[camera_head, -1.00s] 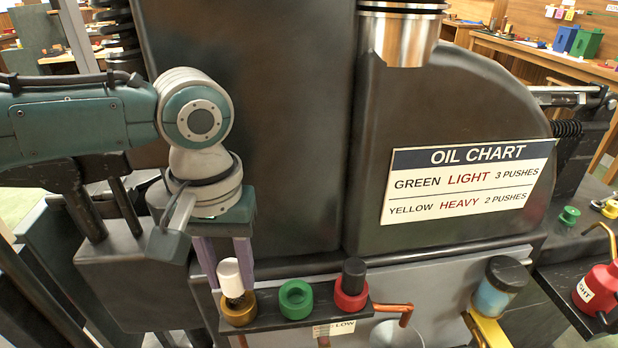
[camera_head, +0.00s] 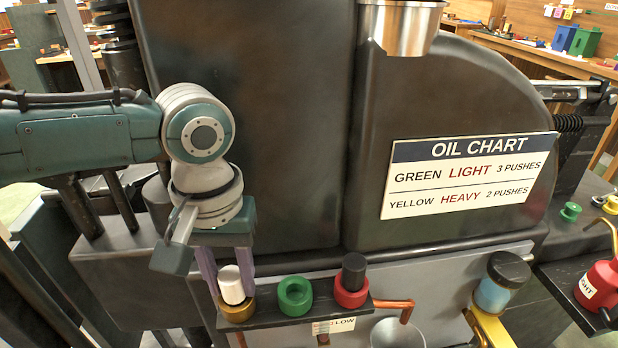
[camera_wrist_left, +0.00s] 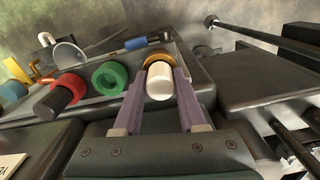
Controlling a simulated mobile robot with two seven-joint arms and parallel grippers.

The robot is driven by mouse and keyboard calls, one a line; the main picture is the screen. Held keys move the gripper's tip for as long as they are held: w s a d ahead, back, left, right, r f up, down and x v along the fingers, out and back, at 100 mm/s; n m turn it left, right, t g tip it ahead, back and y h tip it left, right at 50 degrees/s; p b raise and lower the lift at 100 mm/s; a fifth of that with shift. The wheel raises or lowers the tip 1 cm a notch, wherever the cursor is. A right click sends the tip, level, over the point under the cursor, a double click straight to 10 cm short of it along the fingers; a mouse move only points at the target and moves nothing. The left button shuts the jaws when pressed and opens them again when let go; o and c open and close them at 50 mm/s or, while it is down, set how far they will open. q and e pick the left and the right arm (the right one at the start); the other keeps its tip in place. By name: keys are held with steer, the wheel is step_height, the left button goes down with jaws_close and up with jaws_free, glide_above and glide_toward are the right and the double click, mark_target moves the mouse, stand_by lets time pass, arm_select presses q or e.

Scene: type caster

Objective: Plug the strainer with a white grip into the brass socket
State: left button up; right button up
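The strainer's white grip (camera_head: 231,284) stands upright at the brass socket (camera_head: 237,311), the leftmost on a dark ledge. The grip sits low against the socket rim, with no stem showing between them. My left gripper (camera_head: 233,287) comes down from above, its purple fingers on either side of the grip. In the left wrist view, the grip (camera_wrist_left: 160,82) lies between the fingertips (camera_wrist_left: 161,84), which appear closed on it, with the brass socket (camera_wrist_left: 159,61) just beyond. The strainer's lower part is hidden. My right gripper is not in view.
A green ring socket (camera_head: 295,296) and a red socket (camera_head: 351,294) with a black grip (camera_head: 354,269) stand right of the brass socket. A copper pipe (camera_head: 396,305), a blue jar (camera_head: 494,293) and a red oil can (camera_head: 603,286) are farther right. A dark machine body rises behind.

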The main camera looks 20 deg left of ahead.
mark_target(229, 275)
arm_select(q)
steer(key=o, duration=0.5)
steer(key=shift+c, duration=0.2)
step_height(229, 275, up, 10)
steer(key=shift+p, duration=0.85)
